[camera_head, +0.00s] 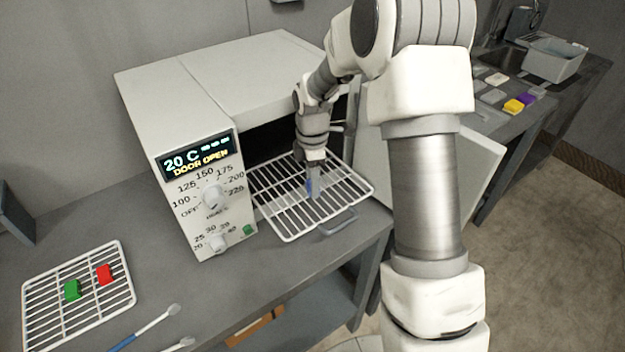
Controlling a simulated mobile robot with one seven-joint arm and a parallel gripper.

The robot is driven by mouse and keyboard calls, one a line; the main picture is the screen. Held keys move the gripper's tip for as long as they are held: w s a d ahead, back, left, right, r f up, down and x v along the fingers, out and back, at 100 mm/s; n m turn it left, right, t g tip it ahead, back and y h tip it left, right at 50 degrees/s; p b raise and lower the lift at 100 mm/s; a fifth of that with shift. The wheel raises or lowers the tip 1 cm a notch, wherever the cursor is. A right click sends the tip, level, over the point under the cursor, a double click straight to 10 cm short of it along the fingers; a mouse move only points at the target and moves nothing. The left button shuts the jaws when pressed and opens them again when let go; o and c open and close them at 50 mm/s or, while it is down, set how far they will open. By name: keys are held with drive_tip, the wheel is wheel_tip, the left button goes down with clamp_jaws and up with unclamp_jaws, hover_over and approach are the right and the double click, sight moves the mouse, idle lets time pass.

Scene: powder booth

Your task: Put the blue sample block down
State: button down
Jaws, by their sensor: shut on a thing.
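The blue sample block (309,186) is small and partly hidden by my gripper's fingers. My gripper (314,188) points down and is shut on the block. It is over the white wire rack (345,187) that sticks out of the open oven (205,95). I cannot tell whether the block touches the rack's wires or is held just above them. The oven display reads 20 C and DOOR OPEN.
A second wire rack (84,258) on the bench holds a green block (72,290) and a red block (104,274). Brushes (150,327) lie near it. The open oven door (481,172) stands right. A grey tub (554,58) and coloured pieces are on the far right bench.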

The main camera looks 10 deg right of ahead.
drive_tip(key=shift+f, duration=0.1)
drive_tip(key=shift+f, duration=0.15)
drive_tip(key=shift+c, duration=1.2)
unclamp_jaws()
